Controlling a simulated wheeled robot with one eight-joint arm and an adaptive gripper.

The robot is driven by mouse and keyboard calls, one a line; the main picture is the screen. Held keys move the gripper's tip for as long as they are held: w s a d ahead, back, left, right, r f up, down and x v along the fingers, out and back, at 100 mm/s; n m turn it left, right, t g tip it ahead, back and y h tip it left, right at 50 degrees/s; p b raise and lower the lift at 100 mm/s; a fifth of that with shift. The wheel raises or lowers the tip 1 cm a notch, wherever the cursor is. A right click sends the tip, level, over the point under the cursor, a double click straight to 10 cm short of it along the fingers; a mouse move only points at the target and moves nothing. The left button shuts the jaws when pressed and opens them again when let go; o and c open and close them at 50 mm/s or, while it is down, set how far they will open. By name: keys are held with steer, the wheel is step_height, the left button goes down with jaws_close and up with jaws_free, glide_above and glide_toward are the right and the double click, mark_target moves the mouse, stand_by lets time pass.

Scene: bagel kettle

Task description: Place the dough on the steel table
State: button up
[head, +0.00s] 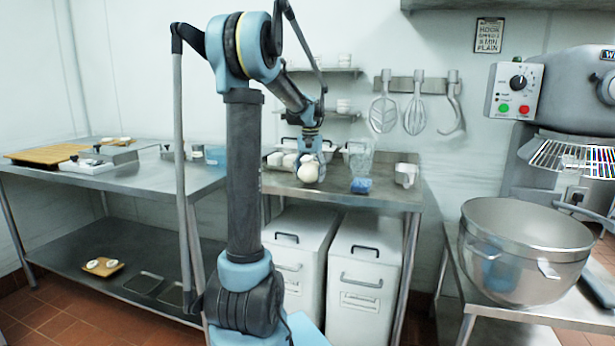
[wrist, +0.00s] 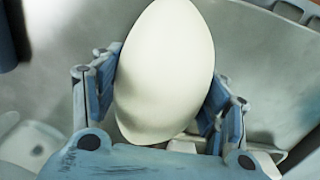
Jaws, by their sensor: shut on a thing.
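The dough (wrist: 168,70) is a smooth, pale, egg-shaped lump, large in the middle of the wrist view. My gripper (wrist: 165,95) is shut on it, with one blue finger pad against each side. In the head view my gripper (head: 311,150) hangs at the back table, and the dough (head: 308,172) shows as a small pale ball below it. The dough looks to be above or at the back table's top; I cannot tell if it touches anything. The steel table (head: 150,178) stands at the left, its top partly hidden by my arm.
The steel table holds a wooden board (head: 48,155), a white scale-like device (head: 88,165) and a blue tub (head: 215,155). The back table (head: 388,196) carries a clear container (head: 358,162) and a white jug (head: 406,174). A steel mixing bowl (head: 527,250) stands at the right.

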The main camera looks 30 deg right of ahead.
mark_target(310, 162)
steer(key=o, duration=1.8)
step_height(310, 162, up, 12)
steer(key=shift+r, duration=0.1)
steer(key=s+a+f+n, duration=0.2)
steer(key=a, duration=0.6)
steer(key=s+a+f+n, duration=0.1)
steer(key=s+a+f, duration=0.15)
steer(key=a, duration=0.65)
steer(key=s+a+f+n, duration=0.2)
steer(key=a+f, duration=0.1)
steer(key=a, duration=0.5)
steer(key=s+a+f+n, duration=0.1)
steer(key=s+a+f, duration=0.4)
steer(key=f, duration=0.1)
steer(key=s+a+f+n+t, duration=0.1)
steer(key=s+a+f+n, duration=0.1)
steer(key=s+a+f, duration=0.4)
steer(key=s+a+f+n+t, duration=0.1)
steer(key=s+a+f+n, duration=0.1)
steer(key=s+a+f, duration=0.3)
steer(key=shift+s+a+f, duration=0.1)
steer(key=shift+s+f, duration=0.2)
steer(key=shift+f, duration=0.45)
steer(key=shift+s+a+f, duration=0.1)
steer(key=shift+s+f, duration=0.15)
steer(key=shift+f, duration=0.45)
